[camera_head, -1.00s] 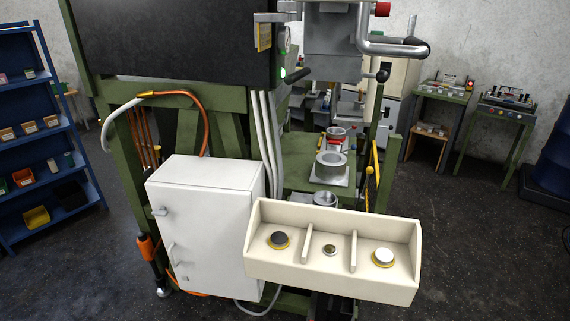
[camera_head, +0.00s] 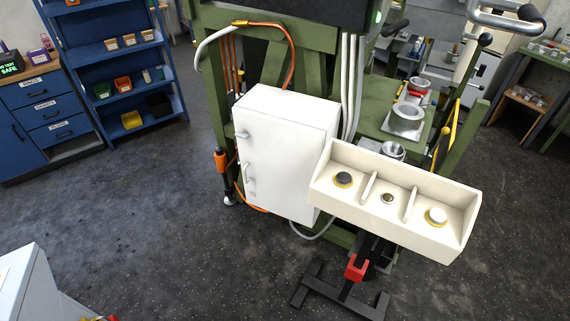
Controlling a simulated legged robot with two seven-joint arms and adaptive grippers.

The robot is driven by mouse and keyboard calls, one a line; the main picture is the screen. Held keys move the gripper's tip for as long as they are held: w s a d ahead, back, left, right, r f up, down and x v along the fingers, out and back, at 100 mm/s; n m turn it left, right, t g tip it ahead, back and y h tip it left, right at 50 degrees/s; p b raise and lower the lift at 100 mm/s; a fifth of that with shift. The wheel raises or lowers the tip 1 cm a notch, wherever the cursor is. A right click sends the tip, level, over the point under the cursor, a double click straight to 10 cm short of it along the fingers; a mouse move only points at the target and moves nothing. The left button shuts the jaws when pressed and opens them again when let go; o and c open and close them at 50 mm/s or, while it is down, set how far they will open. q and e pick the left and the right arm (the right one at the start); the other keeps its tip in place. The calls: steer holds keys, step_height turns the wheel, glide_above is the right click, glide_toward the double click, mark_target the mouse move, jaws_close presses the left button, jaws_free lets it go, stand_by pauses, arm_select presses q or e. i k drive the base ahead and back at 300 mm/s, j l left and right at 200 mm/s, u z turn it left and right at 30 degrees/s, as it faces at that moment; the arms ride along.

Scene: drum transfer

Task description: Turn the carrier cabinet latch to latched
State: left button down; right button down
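The white carrier cabinet (camera_head: 290,155) hangs on the green machine frame, left of the middle of the view. Its door looks closed. A small grey latch (camera_head: 242,134) sits at the upper left of the door; I cannot tell from here whether it is latched. A handle (camera_head: 246,173) and a small lock plate (camera_head: 252,194) are below it. Neither of my grippers is in view.
A cream three-bay control box (camera_head: 395,240) with round buttons juts out right of the cabinet. A pedal stand with a red part (camera_head: 355,268) is on the floor below. Blue shelves (camera_head: 120,75) and blue drawers (camera_head: 48,115) stand left. Floor before the cabinet is clear.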

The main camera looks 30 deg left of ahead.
mark_target(244, 134)
steer(key=u, duration=1.25)
steer(key=i+l+z, duration=0.1)
